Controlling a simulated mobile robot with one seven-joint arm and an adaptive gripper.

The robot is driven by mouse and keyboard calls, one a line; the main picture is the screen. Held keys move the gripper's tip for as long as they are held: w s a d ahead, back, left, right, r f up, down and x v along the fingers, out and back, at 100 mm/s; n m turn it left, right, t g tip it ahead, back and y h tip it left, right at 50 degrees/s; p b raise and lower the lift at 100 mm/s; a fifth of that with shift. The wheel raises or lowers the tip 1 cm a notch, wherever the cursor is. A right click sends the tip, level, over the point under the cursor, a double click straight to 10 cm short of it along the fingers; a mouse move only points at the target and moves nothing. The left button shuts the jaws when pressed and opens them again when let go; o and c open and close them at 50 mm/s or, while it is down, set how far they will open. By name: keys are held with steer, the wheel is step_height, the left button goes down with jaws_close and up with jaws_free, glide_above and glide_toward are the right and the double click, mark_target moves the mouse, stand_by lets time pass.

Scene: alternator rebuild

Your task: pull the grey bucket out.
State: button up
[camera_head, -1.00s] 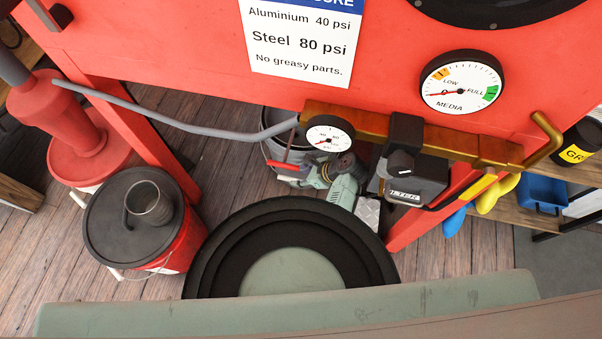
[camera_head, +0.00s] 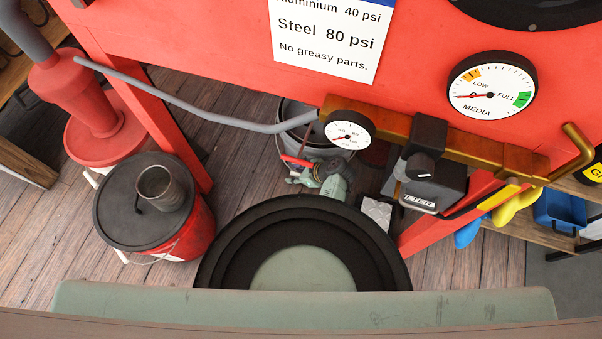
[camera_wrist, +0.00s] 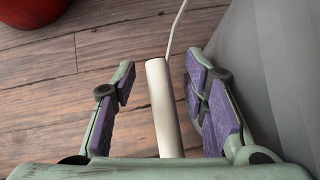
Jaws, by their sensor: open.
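The grey bucket (camera_head: 288,140) stands on the floor under the red cabinet, partly hidden by the grey hose and the pressure gauge. In the wrist view its smooth grey wall (camera_wrist: 290,60) fills the right side. A pale cylindrical handle grip (camera_wrist: 164,105) on a thin wire bail (camera_wrist: 180,25) hangs beside the wall. My gripper (camera_wrist: 161,70) is open, with its purple-padded fingers on either side of the grip and gaps showing on both sides. In the head view my green gripper is beside the bucket's lower front, its fingertips unclear.
A red bucket with a black lid (camera_head: 150,205) stands at the left, near the red cabinet leg (camera_head: 150,115). The hose (camera_head: 200,112) crosses in front of the grey bucket. The gauge (camera_head: 350,130) and brass pipe (camera_head: 390,125) overhang it. Wooden floor (camera_head: 235,165) is bare between the buckets.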

steer(key=shift+a+f, duration=0.1)
jaws_close()
stand_by(0.6)
stand_by(0.6)
